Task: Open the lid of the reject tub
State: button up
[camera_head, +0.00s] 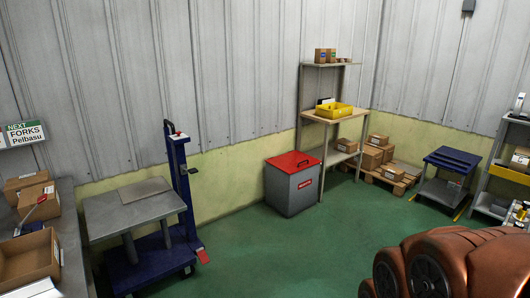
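The reject tub (291,192) is a grey box with a red label on its front. It stands on the green floor against the back wall, left of the wooden shelf unit. Its red lid (291,161) lies flat on top and looks closed, with a dark handle near its right side. An orange-brown rounded arm part of mine fills the lower right corner, well apart from the tub. My gripper does not show.
A blue lift cart (151,262) with a grey top stands left of the tub. A shelf unit (331,116) with a yellow bin (334,110) is right of it. Boxes on a pallet (389,182) and a blue table (453,159) stand farther right. Green floor before the tub is clear.

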aim_at(290, 162)
jog(key=z, duration=0.25)
jog(key=i, duration=2.35)
jog(key=u, duration=0.35)
jog(key=i, duration=2.35)
jog(key=u, duration=0.45)
